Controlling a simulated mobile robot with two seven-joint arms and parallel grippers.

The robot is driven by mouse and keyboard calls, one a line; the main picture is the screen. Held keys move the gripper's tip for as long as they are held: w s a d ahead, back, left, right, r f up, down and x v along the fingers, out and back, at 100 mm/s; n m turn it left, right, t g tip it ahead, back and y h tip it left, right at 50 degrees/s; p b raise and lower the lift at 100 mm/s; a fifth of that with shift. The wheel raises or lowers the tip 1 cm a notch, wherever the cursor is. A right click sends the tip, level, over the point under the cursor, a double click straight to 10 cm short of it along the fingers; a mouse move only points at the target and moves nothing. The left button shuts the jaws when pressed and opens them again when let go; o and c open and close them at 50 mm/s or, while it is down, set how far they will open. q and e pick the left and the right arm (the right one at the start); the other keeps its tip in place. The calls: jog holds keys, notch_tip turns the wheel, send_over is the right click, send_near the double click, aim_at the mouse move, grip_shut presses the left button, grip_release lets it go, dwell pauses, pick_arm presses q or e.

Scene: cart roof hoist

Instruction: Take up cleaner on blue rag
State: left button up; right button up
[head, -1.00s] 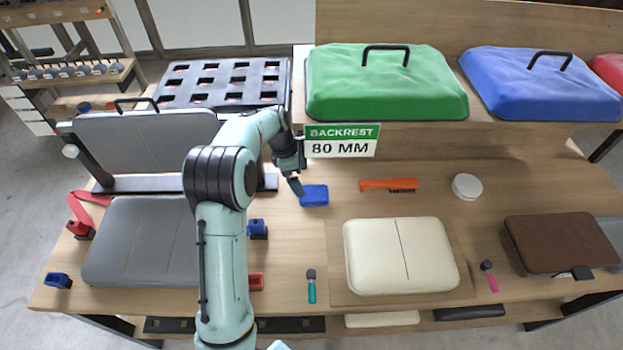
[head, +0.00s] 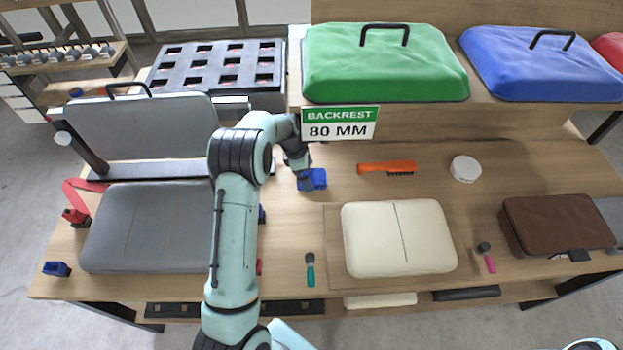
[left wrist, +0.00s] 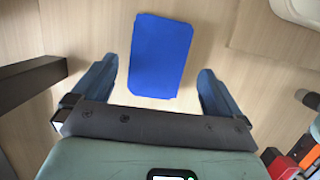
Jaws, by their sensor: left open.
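A flat blue rag (head: 319,178) lies on the wooden bench under the 80 mm backrest sign. It also shows in the left wrist view (left wrist: 160,55) as a plain blue rectangle. My left gripper (head: 305,184) is over the rag in the head view, partly hiding it. In the left wrist view its two fingers are spread apart, one on each side of the rag's near part, with gaps between. I cannot make out a separate cleaner on the rag. A round white tin (head: 466,168) stands apart to the right. My right gripper is not in view.
An orange brush (head: 387,168) lies just right of the rag. A cream cushion (head: 400,238) sits in front of it. A grey seat with upright backrest (head: 140,140) stands at left. The sign (head: 340,124) hangs from the raised shelf close behind my gripper.

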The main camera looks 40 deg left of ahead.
aim_at(311, 176)
pick_arm(q)
jog(key=x, duration=0.3)
jog(key=shift+w, duration=0.3)
jog(key=shift+s+r, duration=0.1)
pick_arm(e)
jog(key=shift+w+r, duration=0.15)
pick_arm(q)
jog(key=c, duration=1)
jog(key=shift+r, duration=0.15)
notch_tip(311, 176, up, 4)
jog(key=shift+f, duration=0.2)
jog(key=s+d+b, duration=0.1)
jog(key=s, duration=0.1)
jog(key=s+d, duration=0.2)
jog(key=s+d+b, duration=0.1)
jog(key=s+d, duration=0.1)
jog(key=shift+s+d+f+b, duration=0.1)
jog(key=shift+s+f+b, duration=0.15)
jog(key=shift+f+b, duration=0.1)
jog(key=s+d, duration=0.6)
jog(key=s, duration=0.1)
jog(key=shift+s+d+r, duration=0.1)
jog(key=shift+d+r, duration=0.05)
jog(key=shift+d, duration=0.05)
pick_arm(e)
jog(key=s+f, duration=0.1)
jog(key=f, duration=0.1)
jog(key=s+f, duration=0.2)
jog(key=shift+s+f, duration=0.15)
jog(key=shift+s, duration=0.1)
